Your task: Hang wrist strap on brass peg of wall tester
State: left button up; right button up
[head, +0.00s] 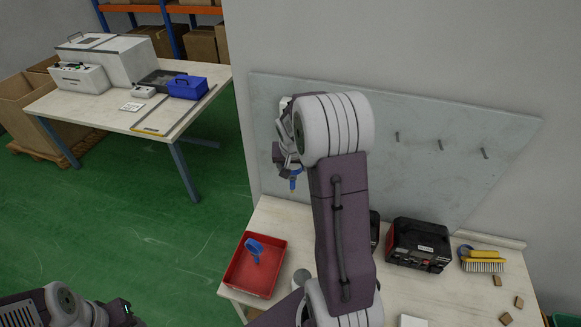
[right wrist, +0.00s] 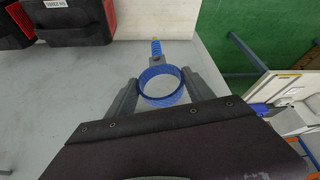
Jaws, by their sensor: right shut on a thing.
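A blue wrist strap (right wrist: 163,87) is between the fingers of my right gripper (right wrist: 160,76) in the right wrist view. Its band forms a ring, with a grey block and a short blue tail at the far side. In the head view my right gripper (head: 289,168) is in front of the left part of the grey wall panel (head: 440,110), with a bit of blue strap (head: 293,183) below it. A second blue strap (head: 255,249) lies in the red tray (head: 283,257). I cannot make out the wall tester or its brass peg. My left gripper (head: 122,312) is low at the left, its fingers unclear.
Several dark pegs (head: 440,145) stick out of the panel's right side. A black case (head: 418,245), a yellow-backed brush (head: 482,256) and small brown blocks (head: 519,301) are on the pale bench (head: 390,290). My right arm hides the panel's middle. Another table (head: 110,118) stands back left.

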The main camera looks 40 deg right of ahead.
jog(key=shift+w+d+p, duration=0.3)
jog(key=shift+d, duration=0.35)
jog(key=shift+w+d+f+p, duration=0.15)
jog(key=shift+w+d+p, duration=1.35)
jog(key=shift+d, duration=0.35)
jog(key=shift+w+d+f+b, duration=0.35)
jog(key=shift+w+d+f, duration=0.15)
jog(key=shift+f, duration=0.1)
jog(key=o, duration=1.8)
jog(key=shift+o, duration=0.2)
